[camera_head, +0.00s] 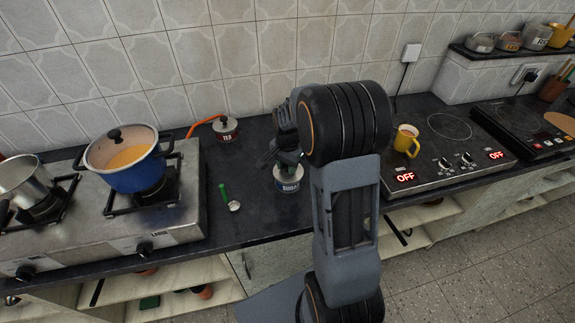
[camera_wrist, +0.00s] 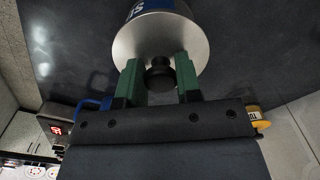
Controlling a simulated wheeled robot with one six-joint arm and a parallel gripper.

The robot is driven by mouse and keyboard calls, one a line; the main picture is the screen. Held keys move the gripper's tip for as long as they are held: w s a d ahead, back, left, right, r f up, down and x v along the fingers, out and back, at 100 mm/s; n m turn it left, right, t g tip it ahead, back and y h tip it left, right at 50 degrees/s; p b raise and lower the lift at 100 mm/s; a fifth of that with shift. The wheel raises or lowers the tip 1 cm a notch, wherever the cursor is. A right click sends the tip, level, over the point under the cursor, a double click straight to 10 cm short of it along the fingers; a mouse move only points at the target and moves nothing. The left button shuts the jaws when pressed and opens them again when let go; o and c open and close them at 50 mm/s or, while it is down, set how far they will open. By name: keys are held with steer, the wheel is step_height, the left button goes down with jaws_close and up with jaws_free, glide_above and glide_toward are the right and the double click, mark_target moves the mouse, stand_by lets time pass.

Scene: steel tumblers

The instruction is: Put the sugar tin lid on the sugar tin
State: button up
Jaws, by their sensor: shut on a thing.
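The sugar tin (camera_head: 288,185), white with a dark blue label, stands on the dark counter near its front edge. My gripper (camera_head: 288,158) is right above it, pointing down. In the wrist view the green fingers (camera_wrist: 159,82) are on either side of the black knob of a round steel lid (camera_wrist: 146,45), the sugar tin lid. The gripper is shut on this knob. Part of the tin's blue label (camera_wrist: 143,8) shows just beyond the lid's edge. The lid is over the tin; I cannot tell whether it touches the rim. My arm partly hides the tin's top in the head view.
A tea tin (camera_head: 227,130) with a black-knobbed lid stands behind, near the wall. A green-handled spoon (camera_head: 225,194) lies left of the sugar tin.

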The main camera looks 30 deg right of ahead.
steer(key=o, duration=1)
step_height(320, 180, up, 14)
steer(key=s+a+n+t, duration=0.1)
steer(key=s+a+n, duration=0.2)
steer(key=s+n, duration=0.1)
steer(key=s+a+f+n+t, duration=0.1)
steer(key=s+a+n, duration=0.2)
steer(key=s, duration=0.3)
steer(key=s+a+n+t+p, duration=0.1)
steer(key=s+a+n, duration=0.2)
steer(key=s+n, duration=0.2)
steer(key=shift+s+f+t, duration=0.25)
steer(key=shift+s+t, duration=0.05)
steer(key=shift+s, duration=0.15)
